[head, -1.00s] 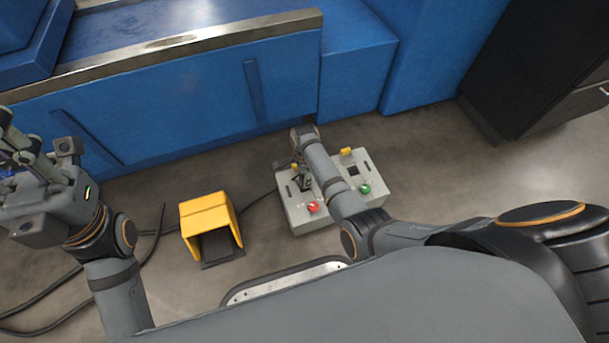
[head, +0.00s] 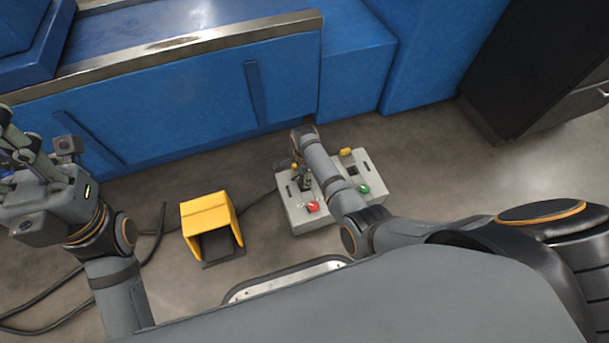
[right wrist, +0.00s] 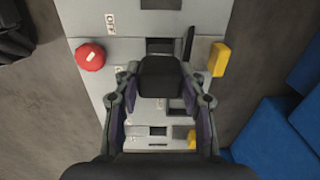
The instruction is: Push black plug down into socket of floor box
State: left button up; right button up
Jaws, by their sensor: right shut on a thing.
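The grey floor box (head: 302,217) stands on the floor, with a red button, a green button and yellow parts on top. My right gripper (head: 305,182) is over its left half, partly hidden by my own arm. In the right wrist view this gripper (right wrist: 160,88) is shut on the black plug (right wrist: 160,77), a dark block between its two fingers. Dark rectangular openings (right wrist: 160,46) show in the box's top beside the plug. I cannot tell whether the plug touches a socket. My left gripper (head: 22,150) is at the far left, away from the box and partly cut off.
The red button (right wrist: 90,57) and a yellow part (right wrist: 218,60) flank the plug. A yellow pedal housing (head: 208,220) stands left of the box, with black cables (head: 150,245) on the floor. A blue machine (head: 200,95) rises behind. A dark cabinet (head: 530,75) stands at right.

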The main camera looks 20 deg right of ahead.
dwell(0.6)
jog(key=shift+f+b, duration=0.6)
jog(key=shift+f, duration=0.35)
jog(key=shift+f, duration=0.15)
jog(key=shift+f+b, duration=0.3)
jog(key=shift+f, duration=0.1)
dwell(0.3)
jog(key=shift+f, duration=0.45)
dwell(0.8)
